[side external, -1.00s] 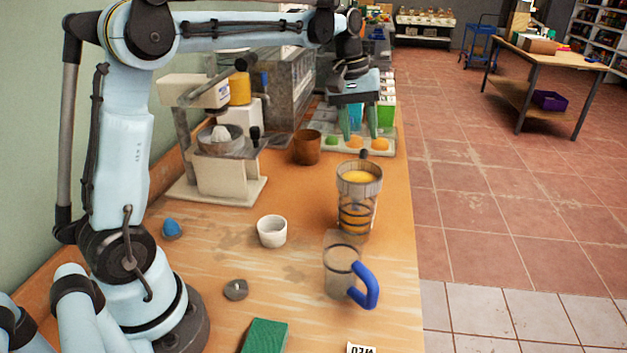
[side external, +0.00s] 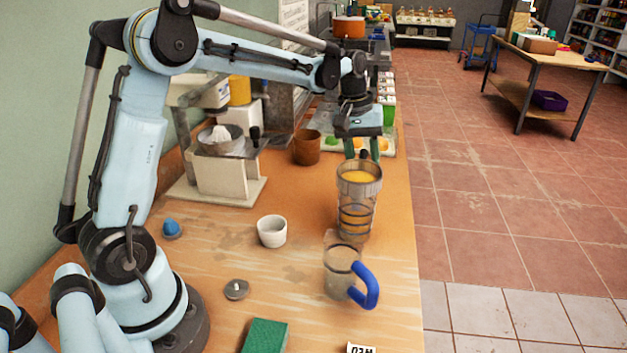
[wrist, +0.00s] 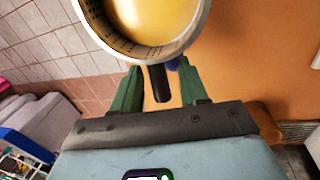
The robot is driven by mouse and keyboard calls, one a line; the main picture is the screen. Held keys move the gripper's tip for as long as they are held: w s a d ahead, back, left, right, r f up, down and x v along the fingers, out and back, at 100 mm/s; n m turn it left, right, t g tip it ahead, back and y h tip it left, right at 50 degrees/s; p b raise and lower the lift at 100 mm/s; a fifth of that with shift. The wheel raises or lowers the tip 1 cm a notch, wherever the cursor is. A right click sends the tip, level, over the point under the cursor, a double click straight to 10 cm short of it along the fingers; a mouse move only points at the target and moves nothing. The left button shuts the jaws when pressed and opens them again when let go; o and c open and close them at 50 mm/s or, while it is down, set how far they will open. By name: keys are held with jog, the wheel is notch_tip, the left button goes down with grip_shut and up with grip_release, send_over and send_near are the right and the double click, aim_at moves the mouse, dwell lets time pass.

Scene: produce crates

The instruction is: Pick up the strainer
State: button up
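The strainer (side external: 358,182) is a metal cup with a perforated rim, yellow contents and a short black handle. It stands upright at the table's right side; its lower part looks banded, and I cannot tell whether that is a separate vessel. In the wrist view the strainer (wrist: 190,45) fills the top, its black handle (wrist: 161,84) pointing toward my gripper. My gripper (side external: 362,155) is just behind the strainer in the side view. Its green fingers are open, one on each side of the handle, with gaps visible in the wrist view (wrist: 160,82).
A clear jug with a blue handle (side external: 364,286) stands in front of the strainer. A white cup (side external: 272,231), a brown cup (side external: 306,148) and a juicer (side external: 222,165) are to the left. A tray of fruit (side external: 340,146) lies behind my gripper. The table's right edge is close.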

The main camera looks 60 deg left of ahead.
grip_shut()
jog(key=shift+r, duration=0.2)
